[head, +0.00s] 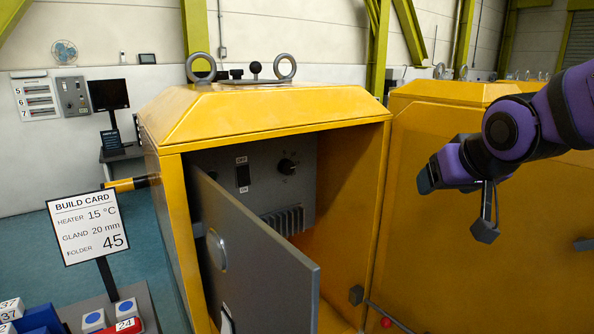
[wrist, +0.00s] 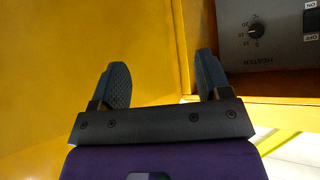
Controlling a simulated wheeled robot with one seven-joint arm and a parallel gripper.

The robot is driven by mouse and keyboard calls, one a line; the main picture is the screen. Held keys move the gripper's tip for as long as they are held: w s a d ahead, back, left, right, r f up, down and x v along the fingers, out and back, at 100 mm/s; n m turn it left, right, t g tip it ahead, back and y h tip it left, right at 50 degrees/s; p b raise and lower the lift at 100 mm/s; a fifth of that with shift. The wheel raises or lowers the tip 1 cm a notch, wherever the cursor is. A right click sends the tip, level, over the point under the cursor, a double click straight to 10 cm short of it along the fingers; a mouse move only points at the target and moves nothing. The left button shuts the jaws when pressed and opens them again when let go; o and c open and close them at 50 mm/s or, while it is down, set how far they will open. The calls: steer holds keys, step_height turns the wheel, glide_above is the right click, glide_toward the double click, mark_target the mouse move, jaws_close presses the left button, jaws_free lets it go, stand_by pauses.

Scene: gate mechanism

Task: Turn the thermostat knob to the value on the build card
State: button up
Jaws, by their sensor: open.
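The thermostat knob (head: 287,167) is a small dark round knob on the grey panel inside the open yellow cabinet. It also shows in the wrist view (wrist: 257,31) at upper right, with a printed scale and the word HEATER beside it. Its exact setting is too small to read. The build card (head: 89,227) at left reads heater 15 °C, gland 20 mm, folder 45. My gripper (wrist: 163,78) is open and empty, with its fingers apart. In the head view it is to the right of the cabinet opening, clear of the knob.
The grey cabinet door (head: 257,262) stands open toward the front, across the lower left of the opening. An ON/OFF switch (head: 242,175) sits left of the knob, above a finned vent (head: 284,220). A rod with a red ball (head: 386,322) is at lower right.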

steer(key=s+d+g, duration=0.2)
steer(key=s, duration=0.6)
steer(key=s+d+g, duration=0.2)
steer(key=s+d, duration=0.1)
steer(key=s, duration=0.6)
steer(key=shift+s+m, duration=0.15)
steer(key=shift+m, duration=0.15)
stand_by(0.8)
